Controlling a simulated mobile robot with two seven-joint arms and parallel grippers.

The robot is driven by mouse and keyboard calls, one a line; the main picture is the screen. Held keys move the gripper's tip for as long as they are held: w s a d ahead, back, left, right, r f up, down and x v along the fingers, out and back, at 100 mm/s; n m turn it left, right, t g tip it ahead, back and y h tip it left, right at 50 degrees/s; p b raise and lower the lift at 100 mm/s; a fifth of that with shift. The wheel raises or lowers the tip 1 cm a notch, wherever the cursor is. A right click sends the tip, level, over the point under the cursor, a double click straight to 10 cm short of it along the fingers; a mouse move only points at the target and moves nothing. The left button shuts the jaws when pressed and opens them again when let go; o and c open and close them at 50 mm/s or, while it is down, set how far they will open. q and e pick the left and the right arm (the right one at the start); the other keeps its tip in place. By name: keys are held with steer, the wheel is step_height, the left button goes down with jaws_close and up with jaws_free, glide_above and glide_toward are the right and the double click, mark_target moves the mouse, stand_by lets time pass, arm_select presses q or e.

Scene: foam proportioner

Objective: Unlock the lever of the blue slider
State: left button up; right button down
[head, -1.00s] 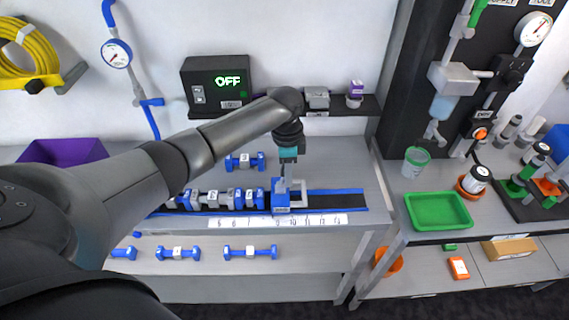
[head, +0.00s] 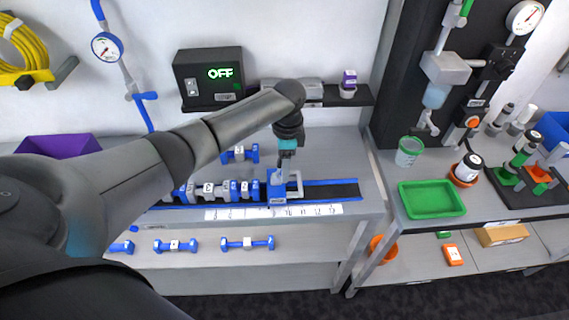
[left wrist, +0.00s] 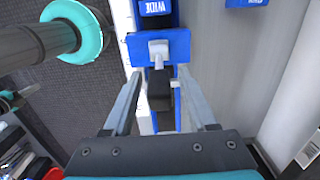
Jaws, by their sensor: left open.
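The blue slider (head: 277,192) sits on a black rail with blue edges, beside a row of blue-and-grey weights. Its grey lever (head: 297,184) stands on the slider's right side. My left gripper (head: 286,172) points down just above the slider. In the left wrist view the gripper (left wrist: 160,76) is open, its two fingers on either side of a dark block below the slider (left wrist: 140,47). The grey lever (left wrist: 158,50) shows between and just beyond the fingertips. I cannot tell whether a finger touches it. My right gripper is not in view.
The rail (head: 330,192) is bare to the right of the slider, above a numbered scale (head: 270,211). Several weights (head: 205,190) crowd the left side. A control box reading OFF (head: 210,78) and a shelf stand behind. A green tray (head: 432,199) is on the right bench.

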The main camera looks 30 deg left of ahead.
arm_select(q)
steer(key=shift+r, duration=0.1)
step_height(320, 180, up, 15)
steer(key=shift+w+d+p, duration=0.15)
steer(key=shift+d+p, duration=0.05)
steer(key=shift+p, duration=0.25)
